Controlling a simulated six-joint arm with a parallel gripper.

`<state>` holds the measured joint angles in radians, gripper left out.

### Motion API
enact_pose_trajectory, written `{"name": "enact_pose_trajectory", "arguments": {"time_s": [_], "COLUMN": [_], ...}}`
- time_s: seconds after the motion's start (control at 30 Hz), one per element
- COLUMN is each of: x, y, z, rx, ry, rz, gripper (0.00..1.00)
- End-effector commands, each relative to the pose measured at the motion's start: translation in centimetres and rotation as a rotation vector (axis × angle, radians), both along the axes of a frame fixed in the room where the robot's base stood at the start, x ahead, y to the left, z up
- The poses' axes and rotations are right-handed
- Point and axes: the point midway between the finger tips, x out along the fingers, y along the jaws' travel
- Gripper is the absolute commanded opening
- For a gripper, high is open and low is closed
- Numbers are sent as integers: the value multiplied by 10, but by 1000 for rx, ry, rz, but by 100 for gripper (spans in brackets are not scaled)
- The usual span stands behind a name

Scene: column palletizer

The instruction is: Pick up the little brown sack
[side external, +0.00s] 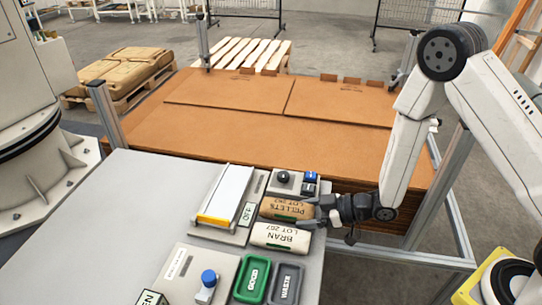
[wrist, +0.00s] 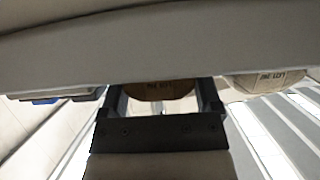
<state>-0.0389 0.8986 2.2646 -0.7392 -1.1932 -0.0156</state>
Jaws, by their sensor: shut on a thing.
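The little brown sack (side external: 286,209), printed PELLETS LOT with a number, lies at the right edge of the grey table. My gripper (side external: 322,208) reaches it from the right and is shut on its near end. I cannot tell whether the sack is clear of the table.
A pale sack marked BRAN (side external: 281,237) lies close beside the brown one. A green tray (side external: 239,293) and grey tray (side external: 273,297) stand in front. A small device (side external: 284,179) stands behind, a sloped plate (side external: 228,192) left. Stacked cardboard (side external: 270,130) lies beyond the table.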

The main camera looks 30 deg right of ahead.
Motion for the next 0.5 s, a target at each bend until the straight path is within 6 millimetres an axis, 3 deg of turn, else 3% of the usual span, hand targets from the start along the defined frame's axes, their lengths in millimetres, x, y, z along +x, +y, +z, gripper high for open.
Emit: {"name": "enact_pose_trajectory", "arguments": {"time_s": [0.5], "x": [1], "y": [0], "z": [14], "rx": [1], "ry": [-3], "rz": [0], "gripper": [0]}}
